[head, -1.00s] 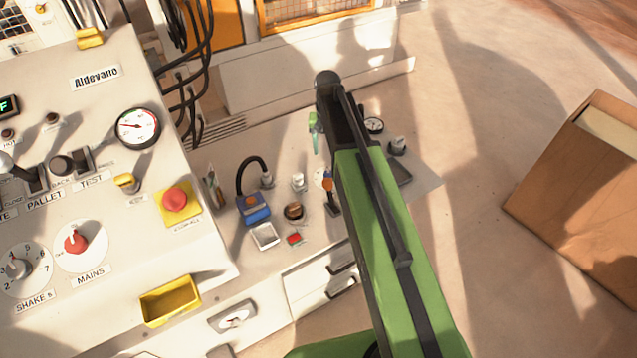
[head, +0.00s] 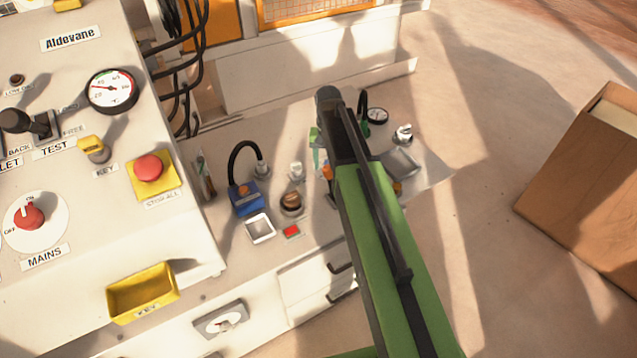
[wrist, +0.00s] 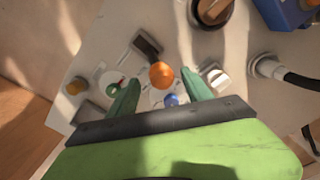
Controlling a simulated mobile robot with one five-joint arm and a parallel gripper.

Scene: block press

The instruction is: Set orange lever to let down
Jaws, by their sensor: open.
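The orange lever shows in the wrist view as a round orange knob (wrist: 162,75), with a dark piece beside it. In the head view only a small orange part (head: 327,172) shows beside my arm; the rest is hidden. My gripper (wrist: 160,94) is open and empty, its two green fingers apart. In the wrist view the orange knob appears between and just beyond the fingertips. I cannot tell how far below them it is, and no contact shows. In the head view a bit of green finger (head: 315,138) shows at the arm's end.
On the same low bench are a blue box with a black hose (head: 244,197), a brown round knob (head: 291,202), a red button (head: 291,231) and a small gauge (head: 377,115). A tall control panel (head: 110,200) stands left. A cardboard box (head: 570,180) is on the right floor.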

